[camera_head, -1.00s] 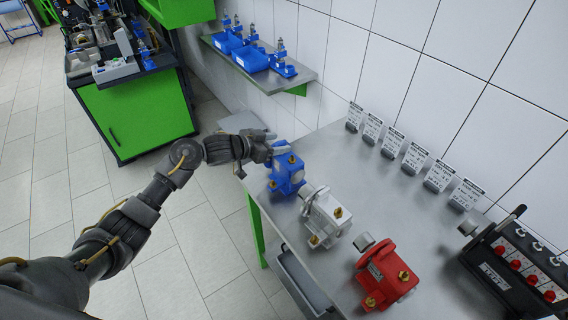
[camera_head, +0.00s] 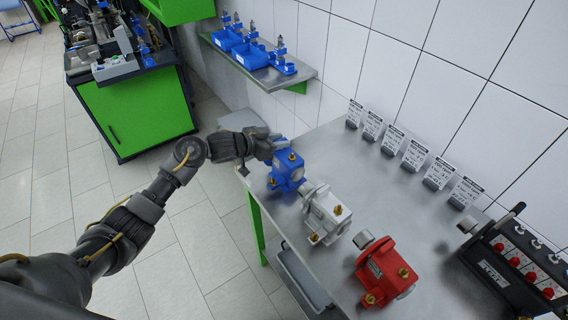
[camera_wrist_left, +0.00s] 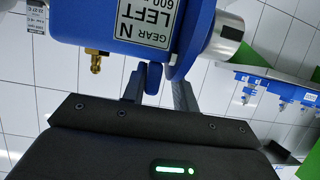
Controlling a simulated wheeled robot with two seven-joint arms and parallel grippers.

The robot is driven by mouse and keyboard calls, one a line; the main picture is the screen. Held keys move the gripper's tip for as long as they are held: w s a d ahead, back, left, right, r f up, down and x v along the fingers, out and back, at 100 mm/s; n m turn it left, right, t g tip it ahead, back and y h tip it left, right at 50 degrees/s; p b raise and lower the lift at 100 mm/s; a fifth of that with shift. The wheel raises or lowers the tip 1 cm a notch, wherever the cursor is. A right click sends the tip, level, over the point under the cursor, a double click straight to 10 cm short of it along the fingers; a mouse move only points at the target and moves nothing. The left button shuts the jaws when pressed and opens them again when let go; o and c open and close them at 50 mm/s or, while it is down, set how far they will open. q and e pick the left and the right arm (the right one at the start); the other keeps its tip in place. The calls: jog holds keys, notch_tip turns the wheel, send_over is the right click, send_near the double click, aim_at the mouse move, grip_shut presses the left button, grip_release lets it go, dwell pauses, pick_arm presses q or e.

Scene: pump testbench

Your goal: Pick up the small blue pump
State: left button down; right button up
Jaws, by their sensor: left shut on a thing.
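The small blue pump (camera_head: 287,171) is at the far left end of the grey metal table, beside the white pump (camera_head: 327,214). My left gripper (camera_head: 270,150) reaches it from the left and is shut on it. In the left wrist view the blue pump (camera_wrist_left: 150,25) fills the top, with a label reading "GEAR" and "LEFT", a brass fitting and a silver shaft end. The fingers of my left gripper (camera_wrist_left: 156,88) close on a narrow blue part under its body. I cannot tell whether the pump touches the table. My right gripper is not in view.
A red pump (camera_head: 386,272) stands on the table (camera_head: 400,215) nearer to me. Several label cards (camera_head: 414,153) line the wall side. A black box with red knobs (camera_head: 515,262) is at the right. A shelf (camera_head: 300,72) with blue bins hangs beyond.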

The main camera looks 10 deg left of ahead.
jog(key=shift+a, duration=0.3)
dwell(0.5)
pick_arm(q)
jog(key=shift+w+r, duration=0.1)
jog(key=shift+r, duration=0.05)
dwell(0.3)
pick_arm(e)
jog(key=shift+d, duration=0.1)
